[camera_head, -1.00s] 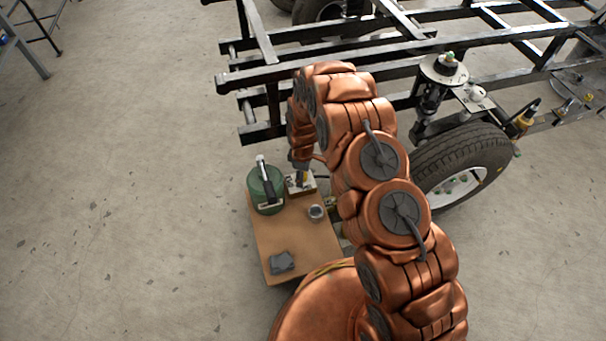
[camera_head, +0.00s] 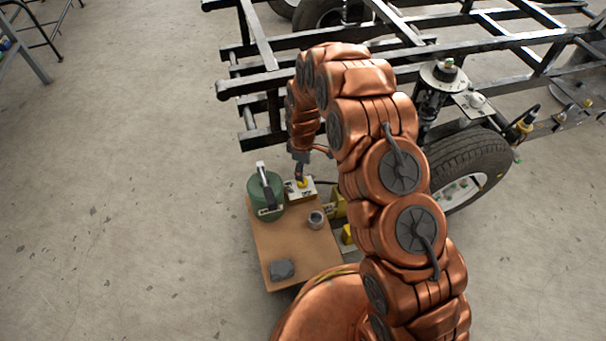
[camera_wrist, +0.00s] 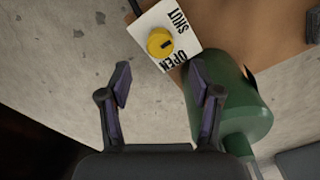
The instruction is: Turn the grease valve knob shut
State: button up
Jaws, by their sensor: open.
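The grease valve knob is a round yellow knob (camera_wrist: 160,42) with a dark mark, on a white plate (camera_wrist: 186,22) lettered OPEN and SHUT. In the wrist view the mark lies on the knob's right side; I cannot tell its exact setting. In the head view the yellow knob (camera_head: 303,182) shows on the plate at the back edge of the brown board, just below my gripper (camera_head: 299,160). In the wrist view my gripper (camera_wrist: 160,85) is open and empty. Its fingers are apart from the knob, which lies beyond the fingertips.
A green canister (camera_head: 258,190) with a grey handle stands beside the plate. A small metal cup (camera_head: 315,219) and a grey block (camera_head: 282,269) are on the brown board (camera_head: 282,240). A black frame (camera_head: 260,84) and tyre (camera_head: 470,160) lie behind and right.

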jog(key=shift+r, duration=2.1)
